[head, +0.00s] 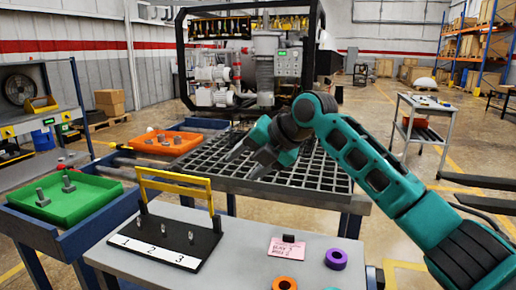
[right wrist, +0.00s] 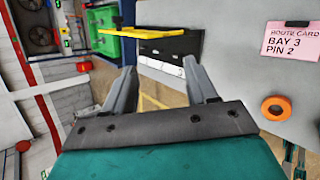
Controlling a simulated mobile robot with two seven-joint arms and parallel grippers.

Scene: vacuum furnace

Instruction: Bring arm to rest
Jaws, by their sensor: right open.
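My right arm, teal and dark grey, comes in from the right in the head view. Its right gripper (head: 244,163) hangs above the black grid table (head: 300,183), beyond the grey worktable (head: 240,235). Its two grey fingers are apart with nothing between them. The right wrist view also shows the right gripper (right wrist: 163,80) open and empty, with the yellow bar frame and numbered board beyond the fingers. My left gripper is not in view.
A black board (head: 172,238) with pins numbered 1 to 3 and a yellow frame (head: 175,184) stands on the worktable. Near it are a pink route card (head: 287,249), a purple ring (head: 336,259) and an orange ring (head: 284,283). Green (head: 66,200) and orange (head: 165,142) trays lie left.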

